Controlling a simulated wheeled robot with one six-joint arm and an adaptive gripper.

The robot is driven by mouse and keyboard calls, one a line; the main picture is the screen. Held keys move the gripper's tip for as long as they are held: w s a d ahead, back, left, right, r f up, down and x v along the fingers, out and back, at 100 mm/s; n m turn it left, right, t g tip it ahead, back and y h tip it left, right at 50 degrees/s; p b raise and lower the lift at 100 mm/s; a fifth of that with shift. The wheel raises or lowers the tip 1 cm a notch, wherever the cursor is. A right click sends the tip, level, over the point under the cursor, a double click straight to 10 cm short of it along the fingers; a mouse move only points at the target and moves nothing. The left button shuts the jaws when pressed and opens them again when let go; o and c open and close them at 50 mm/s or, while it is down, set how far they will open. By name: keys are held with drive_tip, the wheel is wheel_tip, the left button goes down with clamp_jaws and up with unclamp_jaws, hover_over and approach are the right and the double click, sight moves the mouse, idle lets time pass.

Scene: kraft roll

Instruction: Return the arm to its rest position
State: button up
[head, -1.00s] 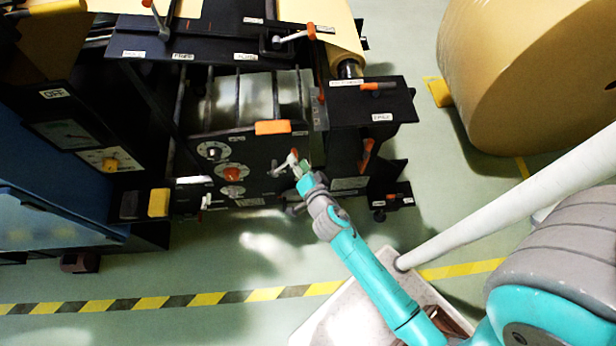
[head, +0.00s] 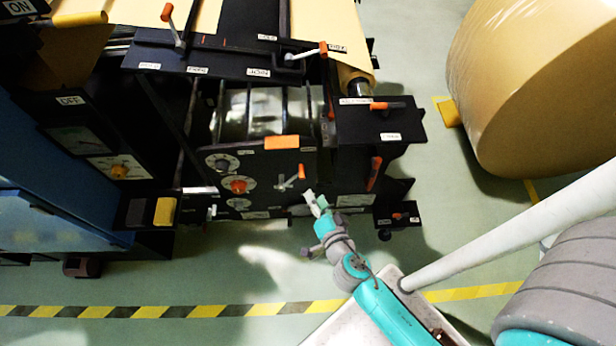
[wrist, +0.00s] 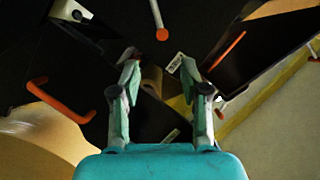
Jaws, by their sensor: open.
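My gripper (head: 315,200) is at the end of my teal and grey arm, just in front of the dark machine's front panel (head: 262,162). In the wrist view my gripper (wrist: 164,75) has its two fingers spread apart with nothing held between them. A small orange-tipped lever (head: 291,178) on the panel is close by, to the left of my fingertips and apart from them.
A large kraft roll (head: 545,80) stands at the right. A blue cabinet (head: 50,215) is at the left. Orange-handled levers, one of them (head: 310,52) on top, stick out of the machine. Green floor (head: 240,275) with a yellow-black stripe (head: 180,311) lies open in front.

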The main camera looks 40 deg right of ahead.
drive_tip(key=s+a+r+n+y, duration=0.2)
drive_tip(key=s+a+r+n, duration=0.25)
drive_tip(key=s, duration=0.55)
drive_tip(key=s+a+r+n+y, duration=0.35)
drive_tip(key=s+n, duration=0.25)
drive_tip(key=s, duration=0.4)
drive_tip(key=s+r+n, duration=0.3)
drive_tip(key=s+r, duration=0.1)
drive_tip(key=r, duration=0.4)
drive_tip(key=shift+d+t+h, duration=0.3)
drive_tip(key=shift+d+h, duration=0.05)
